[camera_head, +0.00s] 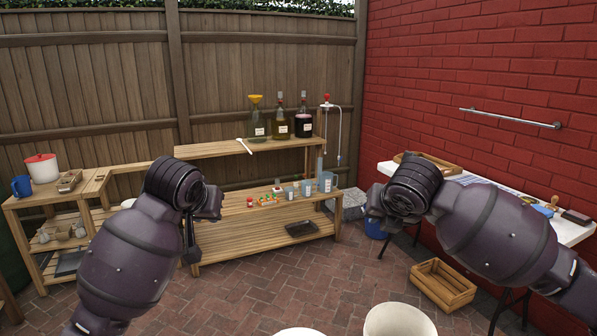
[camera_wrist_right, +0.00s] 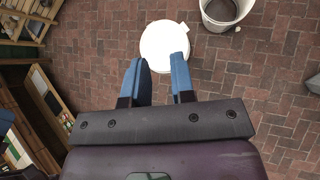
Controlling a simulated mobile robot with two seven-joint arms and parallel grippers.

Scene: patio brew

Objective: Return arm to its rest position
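My left arm comes in from the left in the head view, with its dark wrist in front of the wooden bench. The left gripper (camera_head: 190,240) shows only as a narrow dark part below the wrist, and its fingers cannot be made out. My right arm comes in from the right, its wrist in front of the white table. In the right wrist view the right gripper (camera_wrist_right: 158,66) has its two blue fingers apart with nothing between them. It points down over the paving, with a white round lidded container (camera_wrist_right: 164,42) beyond the fingertips.
The wooden bench (camera_head: 215,253) holds bottles and cups along the fence. The white table (camera_head: 573,232) stands at the red wall, with a wooden crate (camera_head: 443,285) on the floor beside it. An open white bucket (camera_head: 398,322) stands in front. Brick paving between is mostly clear.

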